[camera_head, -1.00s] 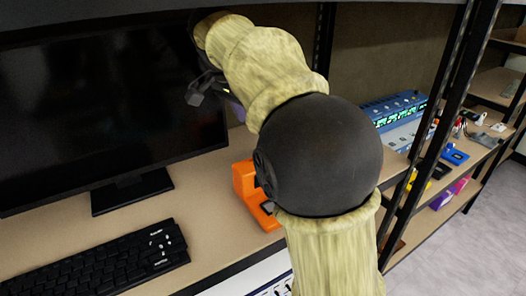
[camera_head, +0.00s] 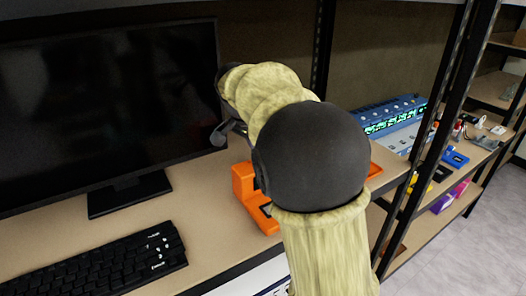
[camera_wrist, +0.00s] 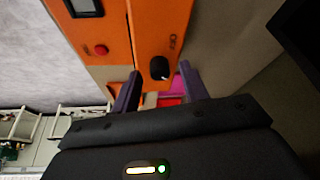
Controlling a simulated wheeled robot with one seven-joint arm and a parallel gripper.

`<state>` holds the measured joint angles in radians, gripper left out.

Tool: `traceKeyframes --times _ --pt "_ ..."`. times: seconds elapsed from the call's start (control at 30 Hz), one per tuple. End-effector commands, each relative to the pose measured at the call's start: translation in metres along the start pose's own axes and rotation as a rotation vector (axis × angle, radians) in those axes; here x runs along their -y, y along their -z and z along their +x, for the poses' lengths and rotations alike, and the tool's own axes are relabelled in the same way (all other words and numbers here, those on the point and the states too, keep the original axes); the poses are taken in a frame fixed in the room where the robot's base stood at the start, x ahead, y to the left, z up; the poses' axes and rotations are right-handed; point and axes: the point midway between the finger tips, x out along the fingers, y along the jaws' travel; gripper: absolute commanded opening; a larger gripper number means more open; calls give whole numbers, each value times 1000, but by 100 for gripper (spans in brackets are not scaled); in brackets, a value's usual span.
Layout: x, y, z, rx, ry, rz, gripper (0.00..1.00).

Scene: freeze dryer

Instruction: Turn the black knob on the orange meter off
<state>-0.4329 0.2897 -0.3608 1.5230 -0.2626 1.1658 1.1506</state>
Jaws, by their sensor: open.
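The orange meter (camera_head: 243,183) stands on the shelf, partly hidden behind my arm in the head view. In the wrist view the orange meter (camera_wrist: 168,20) fills the top middle, with a dark screen, a red button and the black knob (camera_wrist: 159,68). The knob is a dark oval with a small white mark on its lower right. My gripper (camera_wrist: 160,84) is open, its two fingers on either side of the knob in the picture. I cannot tell whether the fingers touch the knob.
A monitor (camera_head: 110,110) stands left of the meter, close to my arm, with a keyboard (camera_head: 95,265) in front. A black shelf post (camera_head: 440,120) rises on the right. A blue device (camera_head: 390,118) sits behind my arm. Bare shelf lies between keyboard and meter.

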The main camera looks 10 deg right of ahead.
Motion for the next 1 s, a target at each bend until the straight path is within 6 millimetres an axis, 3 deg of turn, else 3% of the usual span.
traceKeyframes --times 0.3,0.53,1.0 --pt "0 0 4 0 1 -1 44" --pt "0 0 4 0 1 -1 1" --pt "0 0 3 0 27 -61 0"
